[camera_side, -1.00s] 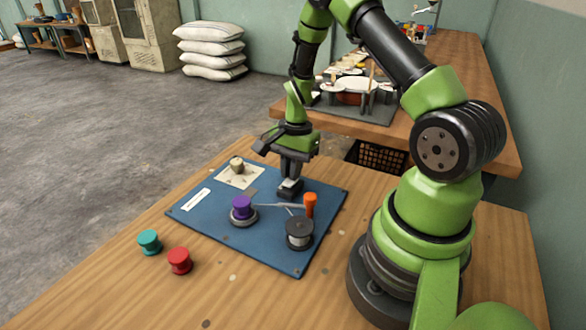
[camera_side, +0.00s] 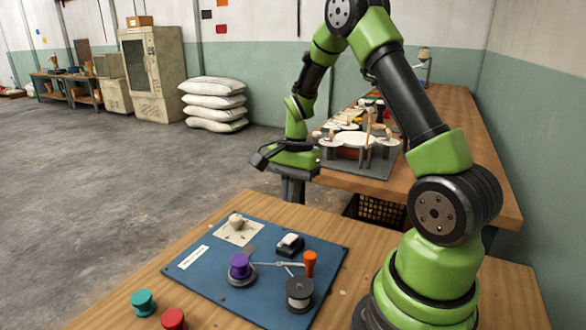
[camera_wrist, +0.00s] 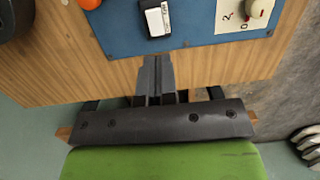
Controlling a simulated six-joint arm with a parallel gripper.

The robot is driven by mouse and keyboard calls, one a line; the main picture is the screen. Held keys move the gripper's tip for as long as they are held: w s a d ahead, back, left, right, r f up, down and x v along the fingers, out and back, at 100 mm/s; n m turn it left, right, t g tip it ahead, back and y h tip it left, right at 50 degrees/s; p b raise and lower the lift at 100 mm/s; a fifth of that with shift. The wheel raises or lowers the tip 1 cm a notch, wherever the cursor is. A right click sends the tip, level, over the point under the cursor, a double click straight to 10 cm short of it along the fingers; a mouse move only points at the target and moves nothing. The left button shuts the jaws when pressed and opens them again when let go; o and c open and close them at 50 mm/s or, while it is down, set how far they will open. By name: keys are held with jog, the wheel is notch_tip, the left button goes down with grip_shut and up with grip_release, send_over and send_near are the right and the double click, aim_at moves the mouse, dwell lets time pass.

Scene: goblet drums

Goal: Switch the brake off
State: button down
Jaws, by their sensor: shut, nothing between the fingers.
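A black switch with a white rocker (camera_side: 290,243) sits on the blue board (camera_side: 215,275). In the wrist view the rocker (camera_wrist: 157,18) shows dark marks on its white face; I cannot tell which side is pressed. My gripper (camera_side: 293,200) is above and behind the board's far edge, apart from the switch, pointing down. In the wrist view its fingers (camera_wrist: 155,66) are together and empty. A cream knob (camera_side: 236,221) on a pale plate is at the board's far left; "2" and "0" show beside it in the wrist view.
The board also carries a purple spool (camera_side: 239,265), an orange-topped post (camera_side: 310,262), a thin metal arm between them and a dark spool (camera_side: 299,293). A drum bench (camera_side: 450,125) is behind.

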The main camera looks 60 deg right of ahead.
jog(key=shift+d+r, duration=0.2)
jog(key=shift+r, duration=1.2)
jog(key=shift+d+r, duration=0.2)
jog(key=shift+r, duration=1.15)
